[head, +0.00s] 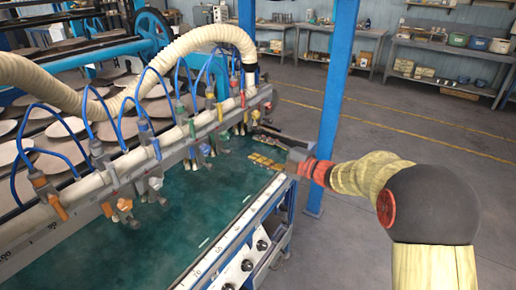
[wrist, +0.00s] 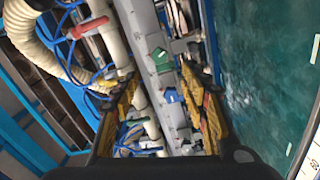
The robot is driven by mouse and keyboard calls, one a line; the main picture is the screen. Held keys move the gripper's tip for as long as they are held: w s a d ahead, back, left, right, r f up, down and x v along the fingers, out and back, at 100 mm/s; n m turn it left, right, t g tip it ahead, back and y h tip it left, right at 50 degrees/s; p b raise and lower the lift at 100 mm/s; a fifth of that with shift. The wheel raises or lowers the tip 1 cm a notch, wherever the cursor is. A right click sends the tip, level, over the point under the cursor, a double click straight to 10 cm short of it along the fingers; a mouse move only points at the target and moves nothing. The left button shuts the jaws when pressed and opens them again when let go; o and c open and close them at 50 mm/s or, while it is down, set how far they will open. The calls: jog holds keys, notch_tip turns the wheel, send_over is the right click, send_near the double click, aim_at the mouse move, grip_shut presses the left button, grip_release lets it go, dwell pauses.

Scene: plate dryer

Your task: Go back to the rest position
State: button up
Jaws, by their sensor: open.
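My gripper (head: 262,147) reaches in from the right over the teal bed of the plate dryer (head: 205,195). It is close to the right end of the long grey rail (head: 150,160) with its row of valves. In the wrist view, my gripper (wrist: 160,115) shows two worn yellow and black fingers spread wide apart. The rail, a green valve (wrist: 162,60) and a blue valve (wrist: 172,97) appear between and beyond the fingers. Nothing is held. Whether a finger touches the rail or valves cannot be told.
A thick cream hose (head: 215,37) and thin blue hoses run above the rail. Round plates (head: 60,128) lie on the rack at left. A blue post (head: 332,100) stands behind my arm. Workbenches (head: 440,60) line the back wall. The floor between is open.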

jog(key=w+d+f+m+t+h, duration=0.2)
jog(key=w+d+f+m+h, duration=0.3)
jog(key=d+f+m+h, duration=0.4)
jog(key=s+d+f+m+g+h+p, duration=0.15)
jog(key=s+d+m+g+h, duration=0.25)
jog(key=s+d+m+h, duration=0.65)
jog(key=s+a+r+m+g+y+p, duration=0.1)
jog(key=s+r+m+g+y, duration=0.15)
jog(key=s, duration=1.15)
jog(key=s+a+r+m+g+y+p, duration=0.1)
jog(key=s+r+m+g+p, duration=0.15)
jog(key=s, duration=1.25)
jog(key=s+a+r+m+t+y+p, duration=0.1)
jog(key=s+a+r+p, duration=0.1)
jog(key=s+a+r, duration=0.3)
jog(key=s+r, duration=0.3)
jog(key=r, duration=0.1)
jog(key=shift+s+r+t+y, duration=0.2)
jog(key=shift+t+y, duration=0.1)
jog(key=shift+y, duration=0.1)
